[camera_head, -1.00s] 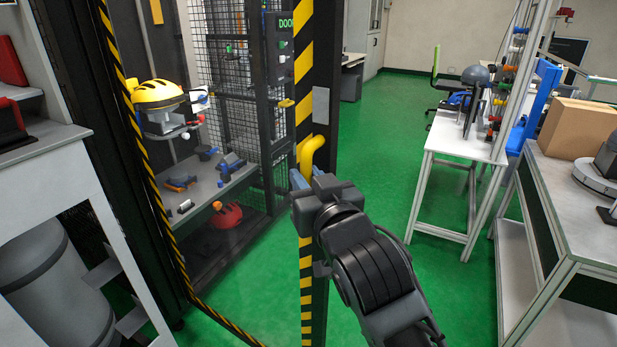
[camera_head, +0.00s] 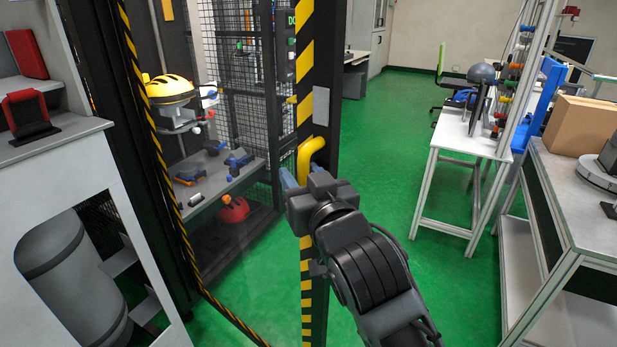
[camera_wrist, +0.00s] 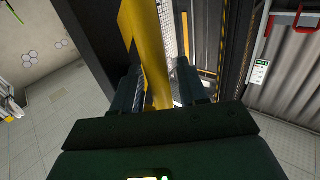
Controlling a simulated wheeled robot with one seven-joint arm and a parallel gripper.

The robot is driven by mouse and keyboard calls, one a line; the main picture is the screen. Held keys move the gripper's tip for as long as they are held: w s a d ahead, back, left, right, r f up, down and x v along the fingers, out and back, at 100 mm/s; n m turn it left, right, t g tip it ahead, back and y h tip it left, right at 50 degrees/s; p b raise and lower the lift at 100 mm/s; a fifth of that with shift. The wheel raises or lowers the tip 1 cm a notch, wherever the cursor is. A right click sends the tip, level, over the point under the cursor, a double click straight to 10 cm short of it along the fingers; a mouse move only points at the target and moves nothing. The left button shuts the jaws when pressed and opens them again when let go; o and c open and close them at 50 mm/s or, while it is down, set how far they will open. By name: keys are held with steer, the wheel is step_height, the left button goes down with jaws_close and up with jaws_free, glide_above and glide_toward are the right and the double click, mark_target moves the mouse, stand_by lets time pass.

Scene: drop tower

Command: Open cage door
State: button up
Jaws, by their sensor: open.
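The cage door has a black frame post with yellow-black stripes (camera_head: 305,75) and stands swung out, with a see-through panel to its left. Its yellow handle (camera_head: 312,152) sticks out from the post. My gripper (camera_head: 291,180) is at the post, just below the top of the handle. In the wrist view, the yellow handle (camera_wrist: 148,50) runs between the two open fingers of my gripper (camera_wrist: 160,85). I cannot tell whether either finger touches it. The handle's lower part is hidden behind my gripper in the head view.
A white bench (camera_head: 58,150) stands left. A white table (camera_head: 462,135) stands right. Green floor (camera_head: 385,120) between is clear.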

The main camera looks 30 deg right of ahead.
steer(key=shift+s+d+f, duration=0.1)
steer(key=shift+s+d, duration=0.1)
steer(key=shift+d, duration=0.15)
steer(key=s+b, duration=0.1)
steer(key=s, duration=0.6)
steer(key=shift+s+a+b, duration=0.3)
steer(key=shift+a, duration=0.1)
steer(key=s+f+n+g+y, duration=0.1)
steer(key=s+f, duration=0.6)
steer(key=s, duration=0.2)
steer(key=s+f+n+g, duration=0.1)
steer(key=s+f, duration=0.5)
steer(key=s, duration=0.3)
steer(key=s+d+m+g, duration=0.1)
steer(key=s, duration=1.7)
steer(key=shift+d+f, duration=0.4)
